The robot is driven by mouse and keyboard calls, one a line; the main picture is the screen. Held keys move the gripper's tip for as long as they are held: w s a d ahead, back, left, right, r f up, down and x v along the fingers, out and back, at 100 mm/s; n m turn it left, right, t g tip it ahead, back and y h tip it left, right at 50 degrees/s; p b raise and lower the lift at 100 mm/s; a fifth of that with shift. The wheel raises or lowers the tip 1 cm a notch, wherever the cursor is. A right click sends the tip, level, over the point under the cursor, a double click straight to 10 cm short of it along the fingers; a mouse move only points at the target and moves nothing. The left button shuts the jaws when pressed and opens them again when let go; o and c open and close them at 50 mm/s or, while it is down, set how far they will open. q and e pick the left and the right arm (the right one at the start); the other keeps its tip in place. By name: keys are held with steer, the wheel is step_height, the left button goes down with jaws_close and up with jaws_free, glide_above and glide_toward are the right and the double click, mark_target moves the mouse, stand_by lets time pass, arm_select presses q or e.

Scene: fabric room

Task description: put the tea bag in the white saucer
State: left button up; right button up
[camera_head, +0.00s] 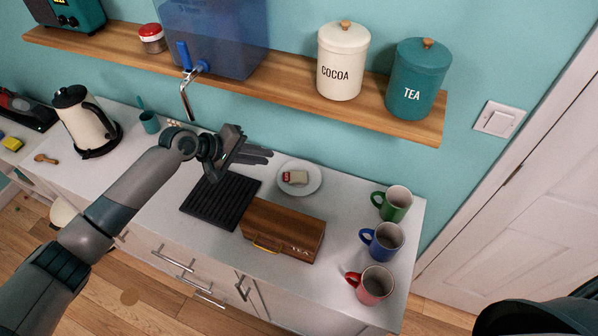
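The white saucer (314,187) lies on the counter behind the wooden box. A small cream tea bag with a red and green part (296,177) lies on the saucer. My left gripper (266,155) is to the left of the saucer, above the counter near the dark ribbed tray. Its two fingers point right and show a narrow gap, with nothing seen between them. It is apart from the tea bag. My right gripper is not in view.
A wooden box (284,229) and a black ribbed tray (221,200) stand in front of the saucer. Green (393,204), blue (382,242) and red (371,285) mugs line the right end. A shelf (288,77) with cocoa (342,62) and tea (415,80) canisters hangs above.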

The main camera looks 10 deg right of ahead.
arm_select(q)
steer(key=shift+s+a+r, duration=0.1)
steer(key=shift+a+r, duration=0.1)
steer(key=shift+r, duration=0.5)
steer(key=shift+s+a+r, duration=0.1)
steer(key=shift+a+r, duration=0.05)
steer(key=shift+r, duration=0.55)
steer(key=shift+a+r, duration=0.2)
steer(key=shift+r, duration=0.5)
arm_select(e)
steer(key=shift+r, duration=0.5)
